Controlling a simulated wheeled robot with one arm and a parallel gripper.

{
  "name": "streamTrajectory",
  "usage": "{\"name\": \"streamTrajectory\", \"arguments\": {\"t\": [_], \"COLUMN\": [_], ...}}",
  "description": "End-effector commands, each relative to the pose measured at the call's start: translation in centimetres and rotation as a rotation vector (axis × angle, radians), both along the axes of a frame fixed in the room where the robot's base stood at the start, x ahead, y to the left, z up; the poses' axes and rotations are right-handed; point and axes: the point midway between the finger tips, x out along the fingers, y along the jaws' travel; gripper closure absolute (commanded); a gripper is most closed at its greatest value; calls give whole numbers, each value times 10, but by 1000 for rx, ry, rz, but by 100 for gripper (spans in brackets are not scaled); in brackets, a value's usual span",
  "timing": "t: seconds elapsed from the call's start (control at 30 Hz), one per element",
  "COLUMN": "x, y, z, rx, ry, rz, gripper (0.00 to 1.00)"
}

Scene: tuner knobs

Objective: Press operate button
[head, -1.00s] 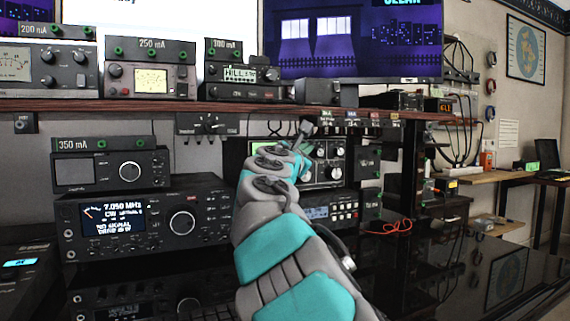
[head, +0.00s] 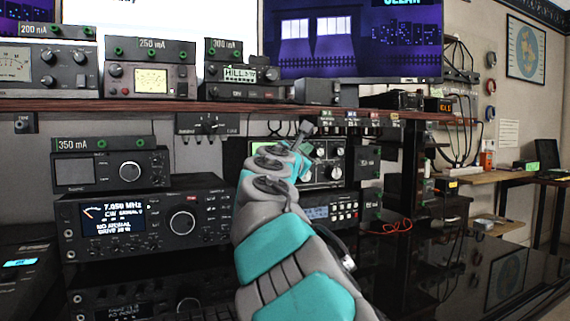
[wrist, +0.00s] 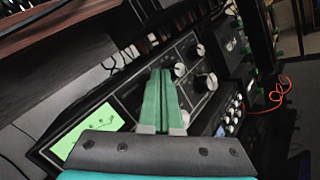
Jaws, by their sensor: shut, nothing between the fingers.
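My gripper (head: 303,129) is at the front of a black tuner (head: 342,161), and my arm hides much of that unit's left side. In the wrist view the two green fingers (wrist: 161,73) are shut together with nothing between them. They are in front of the tuner's panel, close to its knobs (wrist: 197,82). Whether the tips touch the panel I cannot tell. The tuner's lit green meter (wrist: 90,134) shows at its left end. I cannot make out which control is the operate button.
A wooden shelf (head: 160,106) with several radio units runs above my gripper. A radio with a lit display (head: 113,218) sits to the left. A smaller unit with several buttons (head: 333,213) sits under the tuner. A red cable (head: 392,226) lies to the right.

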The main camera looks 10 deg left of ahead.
Motion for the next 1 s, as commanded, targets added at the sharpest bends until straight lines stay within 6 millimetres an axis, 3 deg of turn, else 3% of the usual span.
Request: {"name": "streamTrajectory", "arguments": {"t": [1.0], "x": [8], "y": [5], "z": [1], "rx": [0], "ry": [0], "rz": [0], "gripper": [100]}}
